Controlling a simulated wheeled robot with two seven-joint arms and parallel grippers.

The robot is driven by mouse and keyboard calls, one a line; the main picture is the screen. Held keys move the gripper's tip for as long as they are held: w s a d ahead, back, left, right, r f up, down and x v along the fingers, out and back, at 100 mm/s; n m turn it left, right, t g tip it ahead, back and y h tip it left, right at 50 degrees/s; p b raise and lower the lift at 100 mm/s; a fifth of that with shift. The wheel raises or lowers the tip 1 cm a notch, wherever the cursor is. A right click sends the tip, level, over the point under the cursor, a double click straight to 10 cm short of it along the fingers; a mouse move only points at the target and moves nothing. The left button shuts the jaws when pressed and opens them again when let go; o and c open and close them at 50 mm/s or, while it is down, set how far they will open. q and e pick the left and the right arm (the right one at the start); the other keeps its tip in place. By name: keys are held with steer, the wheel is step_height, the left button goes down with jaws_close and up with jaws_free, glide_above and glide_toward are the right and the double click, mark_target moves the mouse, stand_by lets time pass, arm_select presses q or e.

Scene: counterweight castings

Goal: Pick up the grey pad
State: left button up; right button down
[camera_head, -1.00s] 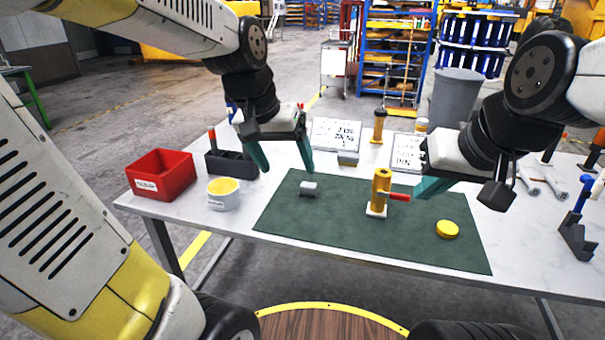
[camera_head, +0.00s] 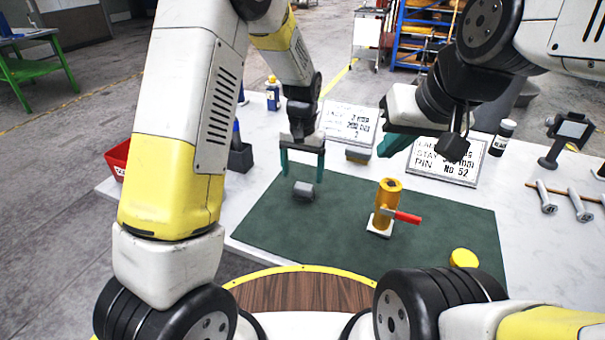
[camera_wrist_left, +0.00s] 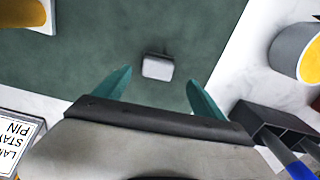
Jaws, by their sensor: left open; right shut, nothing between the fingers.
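The grey pad (camera_head: 303,190) is a small block lying on the dark green mat (camera_head: 345,222), near the mat's back left part. It also shows in the left wrist view (camera_wrist_left: 157,67), a little beyond my fingertips and between their lines. My left gripper (camera_head: 302,170) is open, its teal fingers pointing down just above and behind the pad. In the left wrist view its two fingers (camera_wrist_left: 160,90) are spread wide with nothing between them. My right gripper (camera_head: 395,145) is shut and empty, above the back of the table near the signs.
A yellow cylinder with a red handle (camera_head: 387,205) stands on a white base on the mat. A yellow disc (camera_head: 463,258) lies at the mat's right. A red bin (camera_head: 118,160) is partly hidden by my arm. A white sign (camera_head: 449,158) stands behind. Mat around the pad is clear.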

mark_target(304, 186)
arm_select(q)
steer(key=f, duration=0.5)
steer(key=shift+s+d+f, duration=0.15)
steer(key=shift+d+f, duration=0.05)
steer(key=shift+f, duration=0.1)
steer(key=c, duration=1.5)
